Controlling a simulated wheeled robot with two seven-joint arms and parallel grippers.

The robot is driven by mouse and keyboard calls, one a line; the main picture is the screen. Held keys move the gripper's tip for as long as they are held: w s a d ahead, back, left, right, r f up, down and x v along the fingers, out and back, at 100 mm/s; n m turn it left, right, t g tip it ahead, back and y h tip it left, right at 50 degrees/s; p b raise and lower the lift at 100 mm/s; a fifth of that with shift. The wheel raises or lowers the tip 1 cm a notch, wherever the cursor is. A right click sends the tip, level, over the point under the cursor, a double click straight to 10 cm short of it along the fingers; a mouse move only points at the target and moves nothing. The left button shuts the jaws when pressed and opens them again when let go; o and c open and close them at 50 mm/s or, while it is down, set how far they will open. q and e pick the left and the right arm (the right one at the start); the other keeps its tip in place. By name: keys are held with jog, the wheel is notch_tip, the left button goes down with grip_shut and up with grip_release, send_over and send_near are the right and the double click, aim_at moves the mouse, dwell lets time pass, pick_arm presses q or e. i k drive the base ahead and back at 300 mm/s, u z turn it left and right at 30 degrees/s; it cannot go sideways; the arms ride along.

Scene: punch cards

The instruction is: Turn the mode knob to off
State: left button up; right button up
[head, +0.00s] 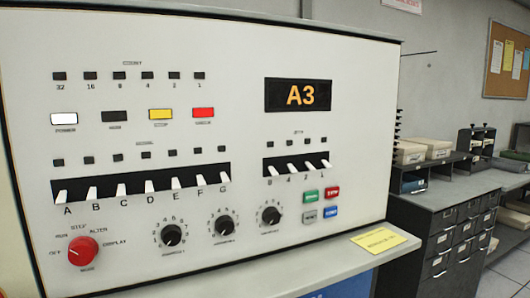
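The mode knob (83,252) is the red round knob at the lower left of the pale control panel (220,75). Small labels ring it, with ALTER and DISPLAY to its upper right and what looks like OFF at its left. The marking under it looks like MODE. Its pointer is too small to tell for certain which label it faces. Nothing touches the knob. Neither of my grippers is in view.
Three black knobs (224,225) stand to the right of the red knob, below a row of white lettered switches (149,187). A ledge (290,272) with a yellow label (379,240) juts out below the panel.

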aim_at(82, 250)
jog(key=k, duration=0.5)
jog(key=u, duration=2.05)
jog(key=i, duration=1.1)
jog(key=z, duration=1.85)
jog(key=i, duration=0.3)
